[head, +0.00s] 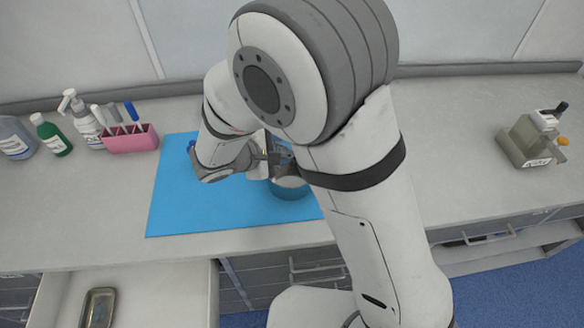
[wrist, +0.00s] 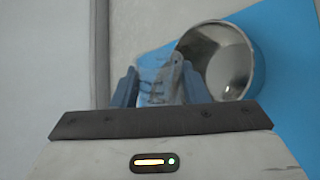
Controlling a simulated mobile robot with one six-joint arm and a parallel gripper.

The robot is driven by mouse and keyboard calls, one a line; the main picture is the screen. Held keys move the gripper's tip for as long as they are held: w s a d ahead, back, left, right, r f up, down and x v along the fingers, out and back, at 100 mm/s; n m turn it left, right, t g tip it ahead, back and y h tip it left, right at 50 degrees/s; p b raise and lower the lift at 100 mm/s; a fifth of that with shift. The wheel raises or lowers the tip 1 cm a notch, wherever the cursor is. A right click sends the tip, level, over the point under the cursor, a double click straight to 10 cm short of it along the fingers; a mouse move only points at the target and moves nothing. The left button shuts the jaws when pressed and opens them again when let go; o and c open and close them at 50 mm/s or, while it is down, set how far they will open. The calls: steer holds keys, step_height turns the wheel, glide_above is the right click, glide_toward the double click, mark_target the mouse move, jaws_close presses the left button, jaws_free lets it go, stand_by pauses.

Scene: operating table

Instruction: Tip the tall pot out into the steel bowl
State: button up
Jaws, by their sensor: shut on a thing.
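My gripper (wrist: 160,88) is shut on the tall pot (wrist: 157,68), a clear, see-through vessel with markings, between its two blue-grey fingers. The steel bowl (wrist: 240,62) is just beyond and to the right of the pot in the wrist view, and the pot's side overlaps the bowl's near rim there. In the head view the steel bowl (head: 290,188) stands on the blue mat, partly hidden by my arm. My gripper (head: 270,158) is above and behind it, and the pot is mostly hidden. The wrist view is rolled sideways. I cannot tell whether anything has left the pot.
The blue mat (head: 200,215) lies on the grey counter. A pink rack (head: 131,140), a pump bottle (head: 85,122) and a green bottle (head: 53,136) stand at the left. A beige device (head: 532,140) stands far right. An open drawer holds a metal tray (head: 98,308).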

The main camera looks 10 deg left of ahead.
steer(key=shift+d+f+m+y+b, duration=0.15)
steer(key=shift+f+m+y+b, duration=0.4)
steer(key=shift+b, duration=0.45)
stand_by(0.7)
steer(key=shift+f+m+y+b, duration=0.35)
steer(key=shift+f+y+b, duration=0.25)
steer(key=shift+b, duration=1.95)
steer(key=shift+d+r+m+t+y+b, duration=0.1)
steer(key=shift+r+m+t+y+b, duration=0.35)
steer(key=shift+b, duration=1.7)
stand_by(0.9)
steer(key=shift+s+f+y+b, duration=0.1)
steer(key=shift+f+y+b, duration=0.2)
steer(key=shift+b, duration=0.4)
